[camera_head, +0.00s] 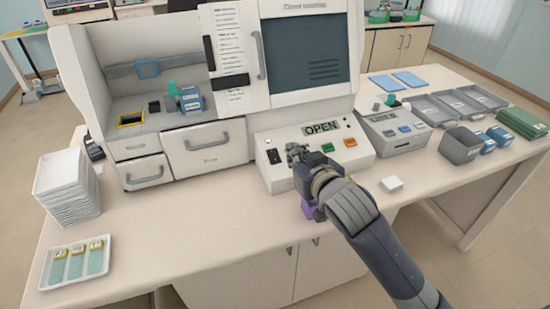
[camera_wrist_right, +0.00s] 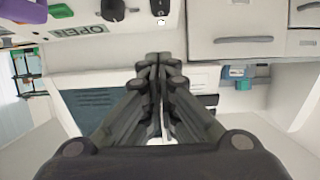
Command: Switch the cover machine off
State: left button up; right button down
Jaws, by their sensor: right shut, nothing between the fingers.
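The cover machine (camera_head: 225,120) is a large white unit on the table. Its sloped front panel (camera_head: 272,179) has a display (camera_head: 322,127) reading OPEN, a black switch (camera_head: 273,157) at the left, a green button (camera_head: 327,147) and an orange button (camera_head: 350,142). My right gripper (camera_head: 296,152) is shut and empty, in front of the panel between the switch and the green button. In the right wrist view the panel appears upside down, with the black switch (camera_wrist_right: 160,6) beyond the shut fingertips (camera_wrist_right: 158,56). Contact cannot be told. My left gripper is out of view.
White drawers (camera_head: 205,147) are left of the panel. A smaller device (camera_head: 395,131) stands to its right, with grey trays (camera_head: 440,108) beyond. A stack of white trays (camera_head: 66,190) and a slide tray (camera_head: 76,262) are at the left. The front middle table is mostly clear.

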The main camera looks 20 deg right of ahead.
jog(key=p, duration=0.3)
send_over(275, 161)
jog(key=s, duration=0.2)
notch_tip(275, 161, down, 3)
jog(key=shift+s+d+r, duration=0.1)
jog(key=w+f, duration=0.1)
jog(key=f, duration=0.1)
jog(key=shift+w+f, duration=0.35)
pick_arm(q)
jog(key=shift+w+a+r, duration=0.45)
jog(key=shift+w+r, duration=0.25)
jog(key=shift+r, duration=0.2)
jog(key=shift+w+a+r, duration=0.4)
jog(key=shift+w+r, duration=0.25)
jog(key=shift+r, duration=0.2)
pick_arm(e)
jog(key=shift+w+f, duration=0.25)
jog(key=shift+f, duration=0.35)
